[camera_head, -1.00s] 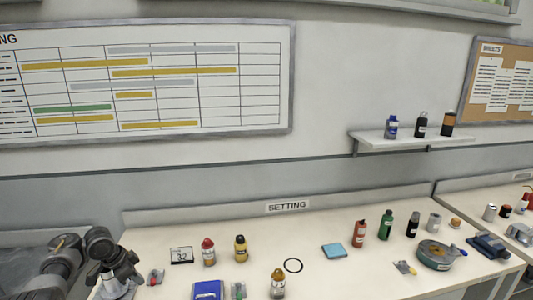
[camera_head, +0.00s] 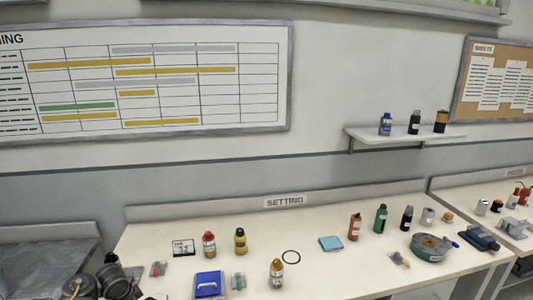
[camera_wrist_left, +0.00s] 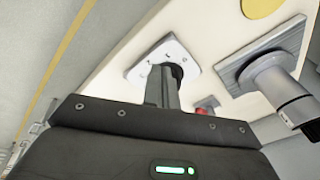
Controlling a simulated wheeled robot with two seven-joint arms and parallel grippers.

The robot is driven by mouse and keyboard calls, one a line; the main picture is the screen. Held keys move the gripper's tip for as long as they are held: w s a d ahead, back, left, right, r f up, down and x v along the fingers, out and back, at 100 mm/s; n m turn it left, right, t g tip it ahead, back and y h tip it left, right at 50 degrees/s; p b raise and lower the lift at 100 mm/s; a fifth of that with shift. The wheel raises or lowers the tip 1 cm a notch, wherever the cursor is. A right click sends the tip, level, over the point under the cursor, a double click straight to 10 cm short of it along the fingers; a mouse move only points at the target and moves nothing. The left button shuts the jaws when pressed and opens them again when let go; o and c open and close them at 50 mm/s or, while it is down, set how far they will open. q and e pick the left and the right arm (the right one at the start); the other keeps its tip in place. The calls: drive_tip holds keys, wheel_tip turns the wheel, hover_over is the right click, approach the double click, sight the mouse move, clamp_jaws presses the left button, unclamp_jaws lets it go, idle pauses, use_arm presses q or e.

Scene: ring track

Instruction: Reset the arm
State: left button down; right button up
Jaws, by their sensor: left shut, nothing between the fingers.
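My left arm shows only as dark joints at the bottom left corner of the head view, and its gripper is not clear there. In the left wrist view the left gripper (camera_wrist_left: 163,88) shows as narrow dark fingers, closed together with nothing between them. A pale plate with small holes lies behind the fingertips; I cannot tell whether they touch it. My right gripper is in neither view.
A wall shelf (camera_head: 400,135) holds three containers. A grey surface (camera_head: 50,262) lies at the left.

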use_arm(q)
drive_tip(key=s+d+f+n+y, duration=0.1)
drive_tip(key=s+d+f, duration=0.3)
drive_tip(key=s, duration=0.5)
drive_tip(key=s+d+f+n+y, duration=0.1)
drive_tip(key=s+d+f, duration=0.1)
drive_tip(key=s+d, duration=0.55)
drive_tip(key=s+d+r+n+h, duration=0.1)
drive_tip(key=s+d+r+n, duration=0.15)
drive_tip(key=s, duration=0.45)
drive_tip(key=s+d+r+n, duration=0.15)
drive_tip(key=s+r, duration=0.25)
drive_tip(key=s, duration=0.4)
drive_tip(key=s+d+r+n+h, duration=0.1)
drive_tip(key=s+d+r, duration=0.2)
drive_tip(key=s, duration=0.4)
wheel_tip(320, 180, down, 32)
drive_tip(key=s+b, duration=0.2)
drive_tip(key=b, duration=0.2)
drive_tip(key=s+a+f+g+b, duration=0.1)
drive_tip(key=s+a+f+b, duration=0.2)
drive_tip(key=s+f, duration=1.2)
wheel_tip(320, 180, down, 2)
drive_tip(key=shift+s+f+m+g, duration=0.1)
drive_tip(key=shift+s+m+g, duration=0.25)
drive_tip(key=shift+m+g, duration=0.05)
